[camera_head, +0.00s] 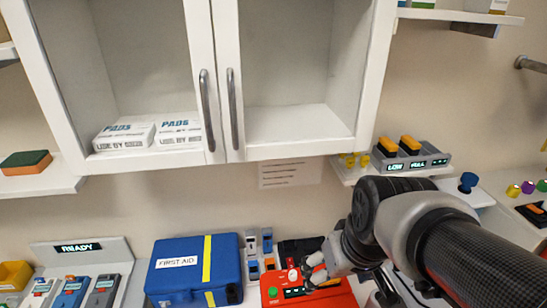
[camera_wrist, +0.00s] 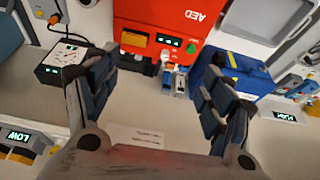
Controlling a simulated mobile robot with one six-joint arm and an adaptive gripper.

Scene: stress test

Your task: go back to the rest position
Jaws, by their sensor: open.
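My arm reaches in from the lower right of the head view, and my gripper (camera_head: 318,270) is over the red AED case (camera_head: 340,297). In the wrist view my gripper (camera_wrist: 156,88) has its two dark fingers spread wide, with nothing between them. The AED case (camera_wrist: 140,14) stands beyond the fingertips there, apart from them as far as I can tell. In the head view the arm hides part of the case and the counter behind it.
A blue first aid box (camera_head: 168,275) stands left of the AED case. A glass-door cabinet (camera_head: 225,120) hangs above with pads boxes (camera_head: 125,133) inside. A small shelf (camera_head: 400,172) holds a charger with yellow-black packs. A display reading READY (camera_head: 80,247) is at the left.

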